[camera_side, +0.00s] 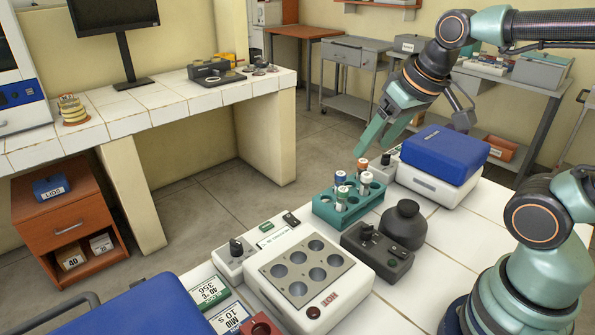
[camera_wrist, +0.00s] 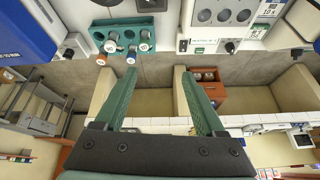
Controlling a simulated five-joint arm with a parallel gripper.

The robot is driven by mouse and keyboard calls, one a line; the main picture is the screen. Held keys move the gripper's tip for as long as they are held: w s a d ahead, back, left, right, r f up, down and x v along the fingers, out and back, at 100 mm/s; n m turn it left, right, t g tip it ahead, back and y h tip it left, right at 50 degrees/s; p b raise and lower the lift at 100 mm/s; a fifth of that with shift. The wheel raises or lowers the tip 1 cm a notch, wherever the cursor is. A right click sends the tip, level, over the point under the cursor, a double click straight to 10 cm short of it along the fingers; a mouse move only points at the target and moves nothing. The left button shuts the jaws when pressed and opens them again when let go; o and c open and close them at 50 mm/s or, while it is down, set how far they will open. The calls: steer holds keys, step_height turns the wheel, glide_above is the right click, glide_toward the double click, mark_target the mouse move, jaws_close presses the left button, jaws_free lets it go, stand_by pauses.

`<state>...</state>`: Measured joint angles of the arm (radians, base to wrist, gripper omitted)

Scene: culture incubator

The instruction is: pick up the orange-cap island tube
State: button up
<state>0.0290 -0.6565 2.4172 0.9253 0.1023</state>
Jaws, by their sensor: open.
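The orange-cap tube (camera_side: 363,165) stands upright in the back row of a teal rack (camera_side: 334,217) on the white tiled bench. Several other tubes with blue, white or dark caps stand close by it. My gripper (camera_side: 374,150) is open and empty, above and just behind the rack in the side view. In the wrist view the gripper's fingertips (camera_wrist: 157,73) are wide apart, with floor between them. The rack (camera_wrist: 122,22) and the tube caps show at the upper left there, outside the fingers. An orange-tinted cap (camera_wrist: 101,60) shows at the rack's near edge.
A blue-lidded white box (camera_side: 440,160) stands right of the rack. A dark round bottle (camera_side: 403,224) and a dark grey control box (camera_side: 376,252) stand in front. A white block heater with round wells (camera_side: 308,282) is nearer the camera.

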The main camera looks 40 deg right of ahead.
steer(key=w+d+m+g, duration=0.2)
steer(key=w+d+m, duration=0.2)
steer(key=w+m, duration=0.15)
steer(key=m+g, duration=0.3)
steer(key=m, duration=1.1)
glide_above(364, 160)
step_height(364, 160, down, 8)
steer(key=r, duration=0.1)
steer(key=shift+f, duration=0.65)
step_height(364, 160, down, 11)
steer(key=shift+a+f, duration=0.1)
steer(key=shift+a, duration=0.05)
jaws_close()
